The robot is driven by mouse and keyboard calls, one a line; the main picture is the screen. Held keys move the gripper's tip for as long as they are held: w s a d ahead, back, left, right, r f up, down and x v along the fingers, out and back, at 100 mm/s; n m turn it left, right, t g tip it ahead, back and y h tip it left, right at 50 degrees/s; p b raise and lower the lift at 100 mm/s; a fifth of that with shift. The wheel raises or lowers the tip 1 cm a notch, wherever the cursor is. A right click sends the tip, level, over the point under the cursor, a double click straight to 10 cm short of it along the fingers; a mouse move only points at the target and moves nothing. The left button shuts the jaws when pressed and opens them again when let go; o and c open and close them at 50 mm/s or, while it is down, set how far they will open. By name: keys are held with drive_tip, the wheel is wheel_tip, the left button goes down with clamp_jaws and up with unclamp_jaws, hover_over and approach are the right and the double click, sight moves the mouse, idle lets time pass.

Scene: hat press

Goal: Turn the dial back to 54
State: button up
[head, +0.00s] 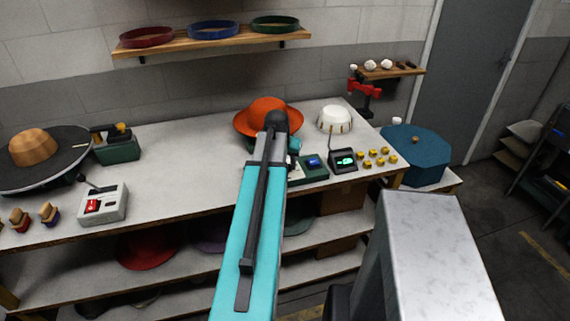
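A small dark box (344,160) with a lit green display stands near the table's front edge, right of my arm. Its digits are too small to read. I cannot make out the dial itself. My teal arm reaches up across the middle of the view and hides what lies behind it. My gripper's fingers are hidden behind the arm.
An orange hat (268,108) and a white domed item (334,119) stand at the back of the table (190,150). Several small yellow pieces (375,153) lie to the right.

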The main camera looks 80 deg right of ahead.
drive_tip(key=n+t, duration=0.1)
drive_tip(key=n, duration=0.1)
drive_tip(key=n+t+b, duration=0.1)
drive_tip(key=n, duration=0.2)
drive_tip(key=shift+s, duration=0.15)
drive_tip(key=shift+n+t+y+b, duration=0.4)
drive_tip(key=shift+n+t+b, duration=0.25)
drive_tip(key=shift+n, duration=1.45)
drive_tip(key=o, duration=1)
drive_tip(key=shift+o, duration=0.2)
drive_tip(key=shift+r, duration=0.1)
drive_tip(key=b+v, duration=0.2)
drive_tip(key=v, duration=1.1)
drive_tip(key=shift+s+r+b, duration=0.15)
drive_tip(key=shift+r+b, duration=0.15)
